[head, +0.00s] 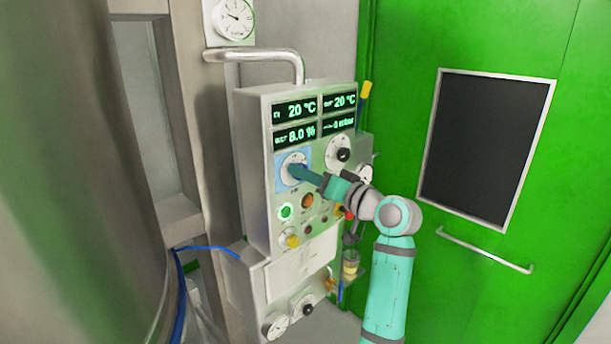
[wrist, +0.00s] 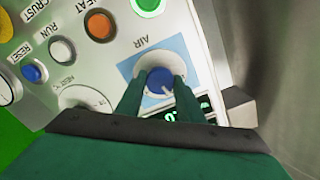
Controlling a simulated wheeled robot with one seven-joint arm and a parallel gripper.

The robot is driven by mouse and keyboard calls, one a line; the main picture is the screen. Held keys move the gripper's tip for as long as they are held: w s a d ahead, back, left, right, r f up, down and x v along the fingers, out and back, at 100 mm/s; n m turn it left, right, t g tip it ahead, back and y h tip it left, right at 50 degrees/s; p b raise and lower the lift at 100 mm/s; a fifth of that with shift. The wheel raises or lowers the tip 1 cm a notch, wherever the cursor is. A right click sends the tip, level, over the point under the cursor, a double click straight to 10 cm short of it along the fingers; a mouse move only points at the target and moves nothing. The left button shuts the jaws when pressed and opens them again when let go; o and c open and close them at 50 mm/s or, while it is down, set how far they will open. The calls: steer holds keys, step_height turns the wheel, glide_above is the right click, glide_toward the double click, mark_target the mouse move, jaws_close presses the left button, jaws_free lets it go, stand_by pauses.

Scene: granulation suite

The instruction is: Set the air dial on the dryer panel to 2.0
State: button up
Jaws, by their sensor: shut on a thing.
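The dryer panel (head: 258,165) is a pale grey box with green readouts of 20 °C, 20 °C, 8.0 % and a mbar value. The air dial (head: 294,168) sits on a light blue square below the left readouts. In the wrist view the air dial (wrist: 160,80) has a blue knob on a white disc, with the word AIR beside it, upside down. My gripper (head: 298,170) reaches in from the right, and in the wrist view my gripper (wrist: 161,82) has its two teal fingers shut on the knob's sides. The dial's scale marks and setting are not readable.
A second dial (head: 340,152) is right of the air dial. A lit green button (head: 286,211) and an orange button (head: 307,201) are just below. A metal pipe handle (head: 270,56) is above the panel. A green door (head: 450,60) stands at right.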

steer(key=shift+m, duration=1)
steer(key=o, duration=1.1)
steer(key=shift+c, duration=0.2)
steer(key=v, duration=1)
steer(key=shift+s+d, duration=0.25)
steer(key=shift+d, duration=0.05)
